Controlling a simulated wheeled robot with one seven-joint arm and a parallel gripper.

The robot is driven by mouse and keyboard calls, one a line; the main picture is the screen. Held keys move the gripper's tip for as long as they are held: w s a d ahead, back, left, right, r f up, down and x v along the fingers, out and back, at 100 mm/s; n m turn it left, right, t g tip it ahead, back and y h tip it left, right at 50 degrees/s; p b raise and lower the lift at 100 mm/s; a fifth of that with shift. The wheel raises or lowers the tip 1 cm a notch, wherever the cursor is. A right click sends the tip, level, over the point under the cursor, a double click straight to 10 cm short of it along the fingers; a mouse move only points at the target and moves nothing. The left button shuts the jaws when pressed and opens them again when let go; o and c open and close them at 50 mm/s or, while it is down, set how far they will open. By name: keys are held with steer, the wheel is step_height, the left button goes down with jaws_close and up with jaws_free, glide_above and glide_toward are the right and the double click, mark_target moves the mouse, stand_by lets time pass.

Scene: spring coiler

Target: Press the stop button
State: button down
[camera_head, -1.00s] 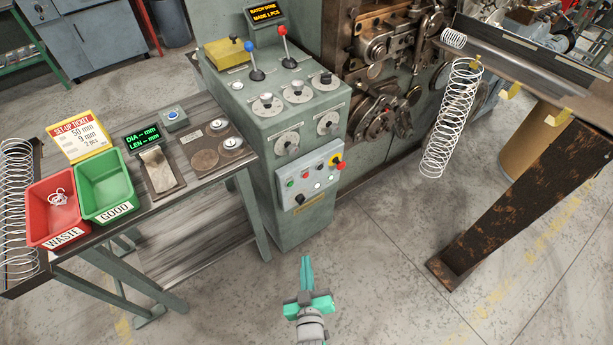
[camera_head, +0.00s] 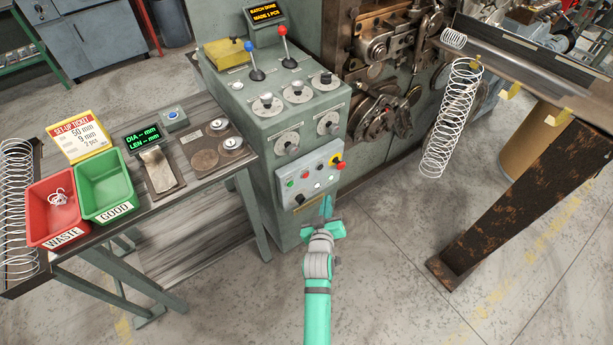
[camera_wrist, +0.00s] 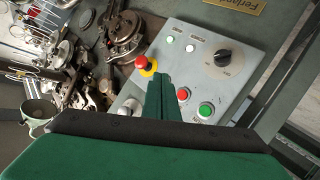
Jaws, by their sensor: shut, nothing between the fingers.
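The grey control panel (camera_head: 322,176) is on the front of the green machine cabinet. It has a plain red button (camera_head: 305,175), also seen in the wrist view (camera_wrist: 183,94), beside a green button (camera_wrist: 206,110). A red mushroom button on a yellow base (camera_head: 337,162) is at the panel's right end, also seen in the wrist view (camera_wrist: 147,65). My gripper (camera_head: 326,203) is shut and empty, in front of the panel's lower right part. In the wrist view its fingertips (camera_wrist: 160,80) overlap the panel between the mushroom and red buttons; contact cannot be told.
A black knob (camera_wrist: 222,59) and white lamps (camera_wrist: 190,48) share the panel. Levers (camera_head: 254,65) and dials stand above it. A bench with a red bin (camera_head: 52,232) and a green bin (camera_head: 104,210) is at left. A rusty leg (camera_head: 505,205) stands at right.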

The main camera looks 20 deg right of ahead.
steer(key=w+a, duration=0.3)
steer(key=w, duration=0.5)
steer(key=shift+w, duration=0.15)
steer(key=shift+w, duration=0.1)
stand_by(2.1)
steer(key=shift+w+a, duration=0.15)
steer(key=shift+w, duration=0.15)
steer(key=shift+w+a, duration=0.15)
steer(key=shift+w, duration=0.2)
stand_by(0.7)
steer(key=shift+s, duration=0.15)
steer(key=shift+s+d, duration=0.3)
steer(key=shift+s, duration=0.35)
steer(key=shift+s, duration=0.1)
steer(key=shift+s+d, duration=0.3)
steer(key=shift+s, duration=0.45)
steer(key=shift+s+d, duration=0.25)
steer(key=shift+s, duration=0.5)
steer(key=shift+s+d, duration=0.3)
steer(key=shift+s, duration=0.45)
